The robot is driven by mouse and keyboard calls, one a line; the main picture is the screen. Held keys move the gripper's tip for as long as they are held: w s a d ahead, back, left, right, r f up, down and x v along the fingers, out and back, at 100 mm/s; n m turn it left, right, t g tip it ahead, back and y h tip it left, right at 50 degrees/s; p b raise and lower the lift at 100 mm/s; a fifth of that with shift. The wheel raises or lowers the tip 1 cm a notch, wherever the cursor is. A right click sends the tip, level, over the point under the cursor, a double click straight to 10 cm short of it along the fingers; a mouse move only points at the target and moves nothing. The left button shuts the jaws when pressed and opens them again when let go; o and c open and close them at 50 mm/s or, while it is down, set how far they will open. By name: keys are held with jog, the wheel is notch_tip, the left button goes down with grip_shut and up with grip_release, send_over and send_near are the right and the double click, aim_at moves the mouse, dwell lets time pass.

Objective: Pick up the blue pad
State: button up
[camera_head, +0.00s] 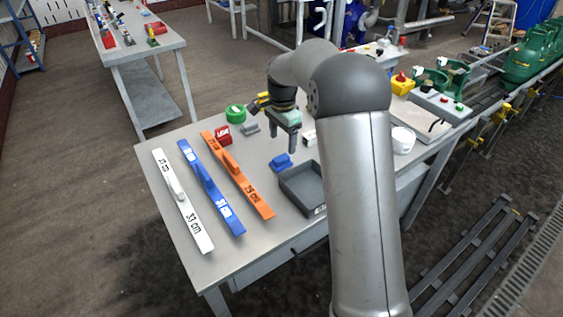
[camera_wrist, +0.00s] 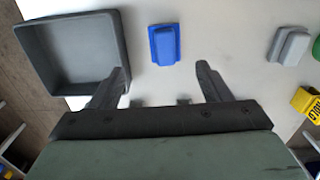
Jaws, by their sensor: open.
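The blue pad (camera_head: 282,162) is a small blue block with a raised grip, lying on the grey table just behind the grey tray in the head view. In the wrist view the blue pad (camera_wrist: 164,45) lies beyond the fingertips, roughly centred between them and apart from both. My gripper (camera_head: 286,146) is above the table close to the pad, pointing down. In the wrist view my gripper (camera_wrist: 162,72) has its two fingers spread wide with nothing between them.
A dark grey tray (camera_head: 290,181) stands beside the pad. A grey pad (camera_head: 250,129) and a red block (camera_head: 224,135) lie behind. White (camera_head: 179,200), blue (camera_head: 211,187) and orange (camera_head: 237,173) rulers lie on the left. A green roll (camera_head: 236,112) stands at the back.

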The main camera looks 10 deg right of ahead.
aim_at(281, 157)
notch_tip(281, 157, down, 4)
jog(key=shift+r, duration=0.1)
jog(key=f, duration=0.3)
jog(key=f+p, duration=0.1)
jog(key=f, duration=0.1)
jog(key=shift+w+a, duration=0.15)
jog(key=shift+w, duration=0.2)
jog(key=c, duration=1.1)
